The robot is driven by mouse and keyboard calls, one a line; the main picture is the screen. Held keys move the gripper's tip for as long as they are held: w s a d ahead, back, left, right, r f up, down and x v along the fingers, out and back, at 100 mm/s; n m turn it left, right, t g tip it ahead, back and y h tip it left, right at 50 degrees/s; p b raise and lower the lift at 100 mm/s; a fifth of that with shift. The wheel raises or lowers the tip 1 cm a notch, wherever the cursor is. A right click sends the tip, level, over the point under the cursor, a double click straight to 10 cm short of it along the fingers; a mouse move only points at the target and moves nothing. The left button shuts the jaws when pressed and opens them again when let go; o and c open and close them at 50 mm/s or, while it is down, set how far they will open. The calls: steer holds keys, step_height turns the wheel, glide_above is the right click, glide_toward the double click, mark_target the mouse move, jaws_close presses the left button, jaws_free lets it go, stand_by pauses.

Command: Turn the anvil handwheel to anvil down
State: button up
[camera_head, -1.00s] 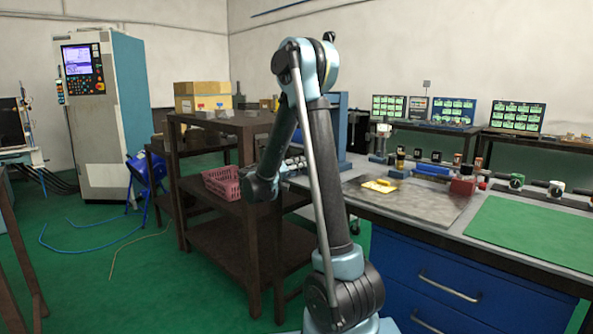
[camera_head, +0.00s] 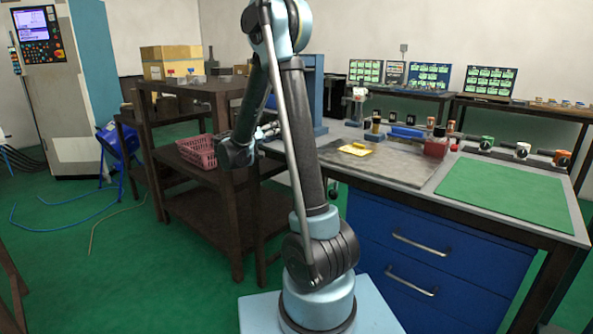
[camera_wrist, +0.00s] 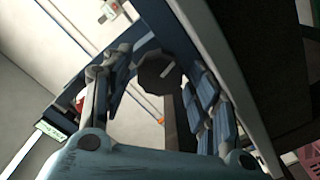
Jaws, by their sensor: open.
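A dark faceted disc (camera_wrist: 158,72) with a pale bar on its face shows between my fingers in the wrist view; it looks like the handwheel, but I cannot read any marking on it. My gripper (camera_wrist: 155,105) is open, with one finger on each side of the disc in the picture. I cannot tell whether either finger touches it. In the head view my gripper (camera_head: 268,131) is small and points right, toward a blue upright frame (camera_head: 312,95) on the bench. The disc cannot be made out in the head view.
A dark shelf rack (camera_head: 205,198) with a pink basket (camera_head: 197,151) stands left of my arm. The bench right of it holds a grey mat, a yellow piece (camera_head: 355,149), several gauges and a green mat (camera_head: 505,194). Blue drawers (camera_head: 430,250) are below.

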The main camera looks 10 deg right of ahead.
steer(key=m, duration=0.7)
steer(key=shift+s+d+m, duration=0.1)
steer(key=shift+m, duration=0.2)
steer(key=shift+s+a, duration=0.2)
steer(key=shift+a, duration=0.15)
steer(key=v, duration=1.6)
steer(key=s+d+f+n+g+y, duration=0.2)
steer(key=s+d+n+g+y, duration=0.3)
steer(key=d, duration=0.7)
steer(key=s+d+f+g+y, duration=0.1)
steer(key=s+d+f, duration=0.2)
steer(key=s, duration=0.4)
steer(key=s+d+f+n+g+y, duration=0.1)
steer(key=s+d+f, duration=0.2)
steer(key=s, duration=0.4)
steer(key=shift+s+d+n+g+y, duration=0.25)
steer(key=shift+d+n+g+y, duration=0.05)
steer(key=shift+d, duration=0.05)
